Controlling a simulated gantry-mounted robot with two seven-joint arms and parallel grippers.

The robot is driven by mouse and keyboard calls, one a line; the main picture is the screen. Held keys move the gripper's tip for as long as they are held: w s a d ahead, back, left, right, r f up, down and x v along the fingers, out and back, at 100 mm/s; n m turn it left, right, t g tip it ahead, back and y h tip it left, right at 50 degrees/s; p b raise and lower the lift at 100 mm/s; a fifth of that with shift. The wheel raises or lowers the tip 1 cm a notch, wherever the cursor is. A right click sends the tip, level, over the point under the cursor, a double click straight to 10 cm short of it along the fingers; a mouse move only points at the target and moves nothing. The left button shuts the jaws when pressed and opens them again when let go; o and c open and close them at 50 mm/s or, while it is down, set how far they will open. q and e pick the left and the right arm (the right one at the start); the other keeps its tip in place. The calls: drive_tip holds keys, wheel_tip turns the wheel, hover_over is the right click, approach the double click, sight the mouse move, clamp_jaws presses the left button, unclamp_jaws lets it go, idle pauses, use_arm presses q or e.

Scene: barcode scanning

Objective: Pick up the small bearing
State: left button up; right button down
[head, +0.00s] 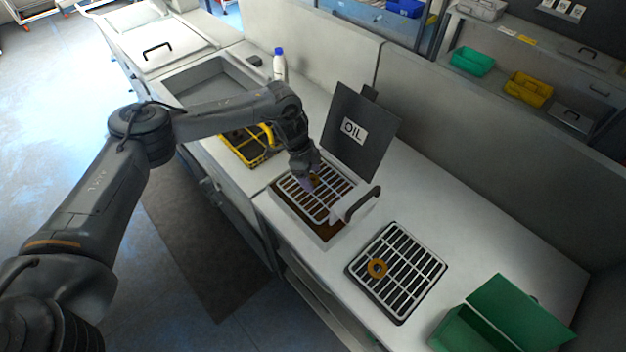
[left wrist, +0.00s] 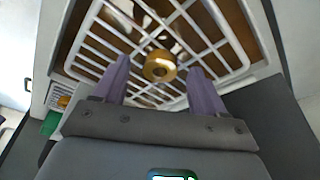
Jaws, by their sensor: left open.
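A brass-coloured ring-shaped bearing (head: 315,179) sits on the white grate (head: 320,207) of the oil basin, below the dark lid marked OIL (head: 353,131). Another bronze ring (head: 377,268) lies on the separate rack to the right. My left gripper (head: 307,183) points down over the oil grate. In the left wrist view the bearing (left wrist: 160,66) shows between the two purple fingers of my open left gripper (left wrist: 160,78), with visible gaps on both sides. Whether the fingertips reach down to its height is hard to tell. My right gripper is out of view.
The open lid stands up behind the grate, and a dark curved handle (head: 365,203) rises at its right. A yellow basket (head: 250,150) is to the left, and a green open box (head: 500,320) is at the front right. The counter behind the right rack is clear.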

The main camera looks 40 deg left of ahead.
use_arm(q)
drive_tip(key=shift+f, duration=0.2)
drive_tip(key=c, duration=1.2)
drive_tip(key=shift+o, duration=0.2)
drive_tip(key=shift+r, duration=0.1)
